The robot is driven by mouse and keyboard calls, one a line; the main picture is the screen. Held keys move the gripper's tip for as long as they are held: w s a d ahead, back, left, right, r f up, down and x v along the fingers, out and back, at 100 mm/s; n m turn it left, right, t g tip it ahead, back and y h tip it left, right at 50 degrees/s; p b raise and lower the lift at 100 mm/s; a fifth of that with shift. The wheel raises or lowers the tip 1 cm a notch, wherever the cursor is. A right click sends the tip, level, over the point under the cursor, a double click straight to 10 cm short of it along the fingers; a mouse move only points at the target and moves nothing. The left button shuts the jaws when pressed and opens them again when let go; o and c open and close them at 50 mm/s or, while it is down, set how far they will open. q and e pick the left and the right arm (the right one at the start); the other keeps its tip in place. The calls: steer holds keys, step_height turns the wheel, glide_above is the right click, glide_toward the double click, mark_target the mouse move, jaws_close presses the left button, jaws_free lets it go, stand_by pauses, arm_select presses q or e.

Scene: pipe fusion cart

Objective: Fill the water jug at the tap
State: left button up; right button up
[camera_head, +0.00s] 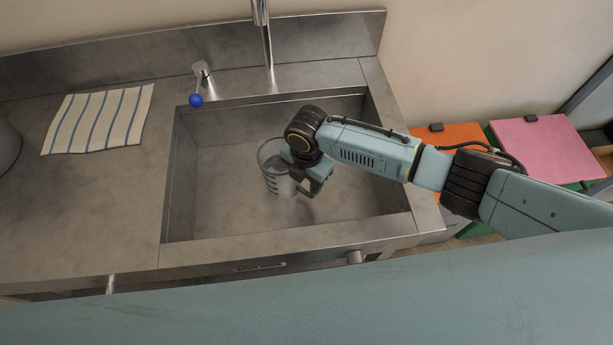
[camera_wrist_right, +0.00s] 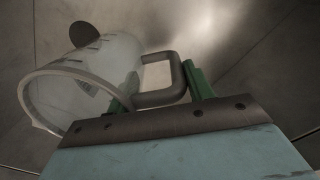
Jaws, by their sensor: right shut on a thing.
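The clear water jug (camera_head: 274,172) is inside the sink basin (camera_head: 225,210), below and in front of the tap (camera_head: 265,40). My right gripper (camera_head: 312,178) is shut on the jug's grey handle and stands to the right of the jug. In the right wrist view the jug (camera_wrist_right: 105,62) lies at the left with its rim towards the camera, and the green fingers of my right gripper (camera_wrist_right: 158,92) are at its handle. The tap lever (camera_head: 197,88) has a blue knob and stands left of the spout. I see no water stream. My left gripper is not in view.
A striped cloth (camera_head: 98,119) lies on the steel counter left of the sink. A grey round object (camera_head: 6,148) is at the far left edge. Orange (camera_head: 447,136) and pink (camera_head: 545,148) lidded boxes stand to the right. The sink's walls surround the jug.

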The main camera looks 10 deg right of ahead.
steer(key=o, duration=1.5)
step_height(320, 180, up, 13)
steer(key=p, duration=0.2)
steer(key=shift+r, duration=0.2)
steer(key=shift+s, duration=0.1)
